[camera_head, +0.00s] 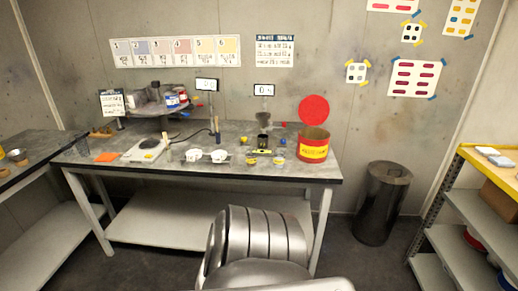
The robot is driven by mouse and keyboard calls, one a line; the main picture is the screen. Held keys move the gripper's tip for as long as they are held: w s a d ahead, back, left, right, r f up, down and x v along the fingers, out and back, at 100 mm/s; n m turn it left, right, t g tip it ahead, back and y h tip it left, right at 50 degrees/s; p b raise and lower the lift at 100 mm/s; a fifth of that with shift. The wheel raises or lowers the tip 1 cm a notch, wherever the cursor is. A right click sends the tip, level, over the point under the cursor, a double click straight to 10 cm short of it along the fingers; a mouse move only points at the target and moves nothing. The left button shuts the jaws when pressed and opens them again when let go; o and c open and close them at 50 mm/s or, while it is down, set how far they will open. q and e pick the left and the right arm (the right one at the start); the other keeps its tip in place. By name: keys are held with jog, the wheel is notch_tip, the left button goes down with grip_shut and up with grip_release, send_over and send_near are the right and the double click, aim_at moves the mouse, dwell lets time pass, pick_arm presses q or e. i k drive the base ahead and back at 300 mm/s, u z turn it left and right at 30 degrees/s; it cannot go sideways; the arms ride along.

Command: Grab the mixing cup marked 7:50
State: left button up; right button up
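Two small white cups stand side by side on the grey workbench (100,165), a left one (193,155) and a right one (219,156). To their right, near the front edge, stand two small clear cups with yellow in them, a left one (251,161) and a right one (279,161). Any marking on the cups is too small to read, so I cannot tell which one is marked 7:50. Neither of my grippers is in view. Grey metal parts, likely my own, fill the bottom middle.
A red can (313,150) with a yellow label stands on the bench's right end, its round red lid (313,110) upright behind. A white scale (148,148) and an orange sheet (106,157) lie left. A dark bin (383,203) and shelving (480,190) stand right.

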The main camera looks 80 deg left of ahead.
aim_at(251, 158)
jog(key=u, duration=0.4)
jog(key=i, duration=1.05)
jog(key=u, duration=1.5)
jog(key=i, duration=0.65)
jog(key=u, duration=0.7)
